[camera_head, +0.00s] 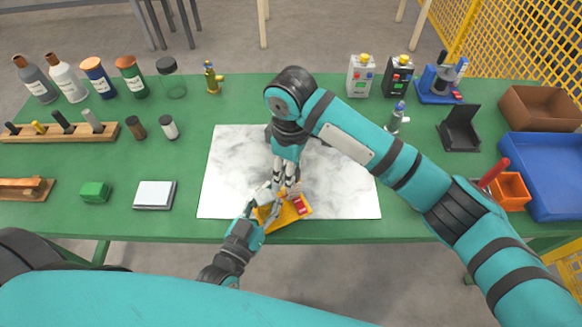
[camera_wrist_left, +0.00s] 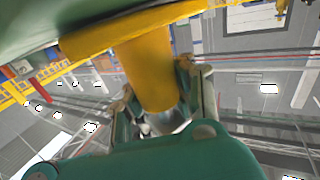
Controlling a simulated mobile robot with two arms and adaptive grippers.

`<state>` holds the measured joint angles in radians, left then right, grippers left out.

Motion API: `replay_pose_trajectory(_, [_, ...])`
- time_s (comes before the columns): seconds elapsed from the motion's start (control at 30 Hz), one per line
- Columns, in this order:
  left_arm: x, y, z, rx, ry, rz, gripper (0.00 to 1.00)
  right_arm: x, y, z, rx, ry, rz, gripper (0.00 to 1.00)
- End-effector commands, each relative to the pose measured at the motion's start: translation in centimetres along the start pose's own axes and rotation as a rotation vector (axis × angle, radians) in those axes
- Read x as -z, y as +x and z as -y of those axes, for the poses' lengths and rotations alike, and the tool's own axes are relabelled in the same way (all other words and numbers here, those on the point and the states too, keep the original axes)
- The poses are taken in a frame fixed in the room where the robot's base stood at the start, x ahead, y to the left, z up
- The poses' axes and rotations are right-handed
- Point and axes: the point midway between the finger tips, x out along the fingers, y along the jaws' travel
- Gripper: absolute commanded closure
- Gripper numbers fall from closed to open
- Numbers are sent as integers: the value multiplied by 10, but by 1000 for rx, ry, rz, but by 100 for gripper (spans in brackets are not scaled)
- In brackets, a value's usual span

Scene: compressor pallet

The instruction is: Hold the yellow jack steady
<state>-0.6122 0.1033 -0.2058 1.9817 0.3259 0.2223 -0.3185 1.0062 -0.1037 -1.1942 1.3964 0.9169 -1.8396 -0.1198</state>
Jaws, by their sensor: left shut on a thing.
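The yellow jack (camera_head: 293,213) sits at the front edge of the marbled white sheet, partly hidden by both grippers. A small red part (camera_head: 299,203) shows on or against it. My left gripper (camera_head: 266,203) comes in low from the front left and is shut on the jack. In the left wrist view, a thick yellow post of the jack (camera_wrist_left: 148,70) stands between the two fingers of my left gripper (camera_wrist_left: 158,98). My right gripper (camera_head: 286,187) points down just above the jack, close to the left one; whether its fingers are closed is unclear.
The marbled sheet (camera_head: 235,165) lies on the green table (camera_head: 120,220). A white pad (camera_head: 154,195) and green block (camera_head: 95,192) lie left. Bottles line the back left. A blue bin (camera_head: 545,165) and orange box (camera_head: 510,190) stand right. My right arm crosses the table's right half.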

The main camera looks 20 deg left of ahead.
Motion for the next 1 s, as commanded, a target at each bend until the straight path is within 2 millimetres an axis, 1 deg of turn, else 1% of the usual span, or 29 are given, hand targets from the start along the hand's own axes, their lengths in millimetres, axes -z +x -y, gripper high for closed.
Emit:
replay_pose_trajectory(0.03, [-3,-1,1,1,-1,7,100,0,-1,-1,-2,2,0,92])
replay_pose_trajectory(0.3, [-3,-1,1,1,-1,7,100,0,-1,-1,-2,2,0,92])
replay_pose_trajectory(0.33, [-3,-1,1,1,-1,7,100,0,-1,-1,-2,1,0,58])
replay_pose_trajectory(0.5, [-3,-1,1,0,-1,7,100,0,0,-1,-2,1,0,36])
replay_pose_trajectory(0.73, [-3,-1,0,0,-1,6,100,0,0,0,-1,0,0,36])
replay_pose_trajectory(0.83, [-2,-1,0,0,-1,6,100,0,-3,0,-1,0,-1,36])
replay_pose_trajectory(0.93, [-2,-1,0,0,-1,6,100,0,-14,0,-1,-1,-2,36])
replay_pose_trajectory(1.0, [-2,-1,0,0,-1,6,100,1,-26,0,-2,-2,-3,36])
